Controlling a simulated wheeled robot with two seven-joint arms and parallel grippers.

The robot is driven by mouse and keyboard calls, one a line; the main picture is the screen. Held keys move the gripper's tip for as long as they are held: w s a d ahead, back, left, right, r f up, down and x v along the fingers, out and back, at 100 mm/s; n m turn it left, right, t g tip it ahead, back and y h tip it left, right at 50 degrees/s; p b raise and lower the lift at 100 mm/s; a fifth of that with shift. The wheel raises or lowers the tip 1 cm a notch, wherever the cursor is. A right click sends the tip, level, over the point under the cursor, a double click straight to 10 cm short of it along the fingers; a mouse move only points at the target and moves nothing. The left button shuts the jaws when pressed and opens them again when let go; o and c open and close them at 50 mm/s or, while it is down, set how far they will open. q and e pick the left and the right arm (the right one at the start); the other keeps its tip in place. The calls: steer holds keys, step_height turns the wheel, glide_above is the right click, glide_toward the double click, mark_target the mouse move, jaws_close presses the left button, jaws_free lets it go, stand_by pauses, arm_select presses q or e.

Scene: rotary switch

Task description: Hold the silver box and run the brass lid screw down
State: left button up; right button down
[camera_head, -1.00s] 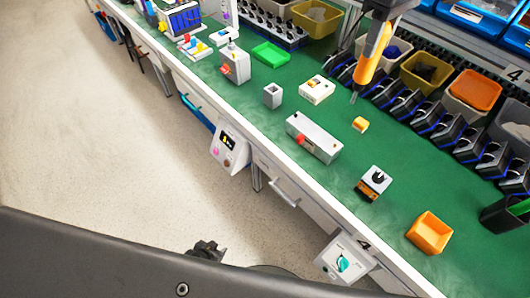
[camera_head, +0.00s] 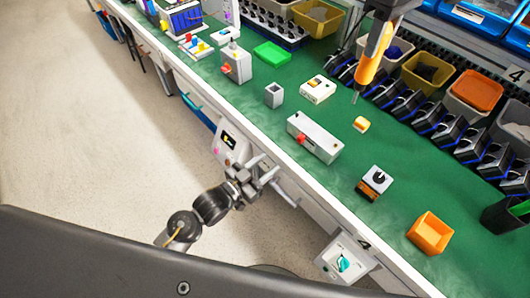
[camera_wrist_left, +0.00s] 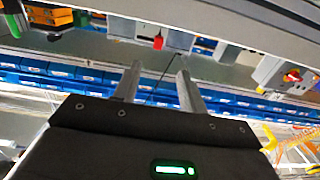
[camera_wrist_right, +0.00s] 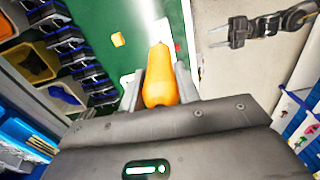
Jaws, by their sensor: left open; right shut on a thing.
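A long silver box (camera_head: 314,137) with a red knob on its near side lies on the green bench. Small dark spots show on its top, but I cannot make out a brass screw. My left gripper (camera_head: 267,172) is open and empty, in front of the bench edge and apart from the box. Its two parted fingers (camera_wrist_left: 158,75) show in the left wrist view. My right gripper (camera_wrist_right: 160,80) is shut on an orange power screwdriver (camera_head: 373,55), which is held with its bit pointing down above the bench, beyond the box. The screwdriver hides part of the right wrist view.
A small yellow block (camera_head: 361,124), a white box (camera_head: 317,89), a grey open box (camera_head: 273,95), a black-knob switch (camera_head: 375,182) and an orange bin (camera_head: 429,233) stand around the silver box. Panels hang on the bench front (camera_head: 230,145). Dark racks (camera_head: 430,110) line the back.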

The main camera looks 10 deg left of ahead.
mark_target(299, 140)
arm_select(q)
steer(key=x, duration=1.2)
steer(key=shift+s+d+r, duration=0.1)
steer(key=shift+r, duration=0.2)
jaws_close()
stand_by(0.8)
